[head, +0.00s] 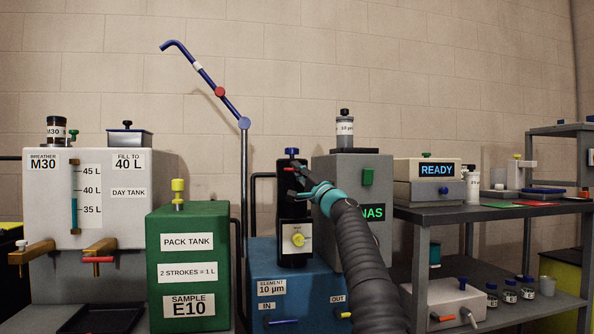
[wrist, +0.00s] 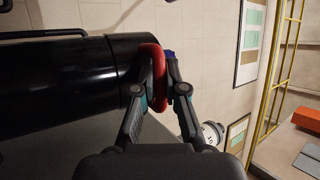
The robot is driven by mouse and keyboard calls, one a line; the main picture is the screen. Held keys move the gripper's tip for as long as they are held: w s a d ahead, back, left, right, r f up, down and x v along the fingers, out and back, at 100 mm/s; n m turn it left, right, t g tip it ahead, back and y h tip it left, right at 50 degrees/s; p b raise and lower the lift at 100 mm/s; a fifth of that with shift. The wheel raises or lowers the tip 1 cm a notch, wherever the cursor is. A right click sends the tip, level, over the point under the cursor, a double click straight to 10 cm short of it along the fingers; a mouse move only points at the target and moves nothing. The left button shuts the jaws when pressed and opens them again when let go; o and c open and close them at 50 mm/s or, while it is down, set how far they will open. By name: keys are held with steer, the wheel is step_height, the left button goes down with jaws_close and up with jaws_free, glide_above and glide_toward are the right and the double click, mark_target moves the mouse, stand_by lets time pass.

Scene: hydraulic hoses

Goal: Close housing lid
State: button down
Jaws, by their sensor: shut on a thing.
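The black filter housing (head: 295,190) stands upright on the blue unit, with a white plate and yellow knob on its front and a blue knob (head: 291,152) on top. In the wrist view the housing (wrist: 55,80) lies sideways, with a black end band (wrist: 128,65) in line with it. My gripper (head: 302,172) is at the housing's top. In the wrist view its fingers (wrist: 163,72) are shut on a red ring (wrist: 159,85) at that end, with a bit of blue just beyond. I cannot tell whether the lid is fully seated.
The grey cabinet (head: 350,168) stands close on the housing's right, with a jar (head: 344,128) on top. The green pack tank (head: 188,265) is at left, a shelf (head: 480,213) at right.

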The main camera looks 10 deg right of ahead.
steer(key=shift+w+f, duration=0.1)
steer(key=shift+f, duration=0.25)
steer(key=c, duration=1.5)
jaws_free()
steer(key=shift+r, duration=0.15)
steer(key=shift+s+d, duration=0.15)
steer(key=shift+s, duration=0.05)
steer(key=v, duration=1.1)
steer(key=shift+s+d+f, duration=0.1)
steer(key=shift+s+f, duration=0.1)
steer(key=shift+f, duration=0.15)
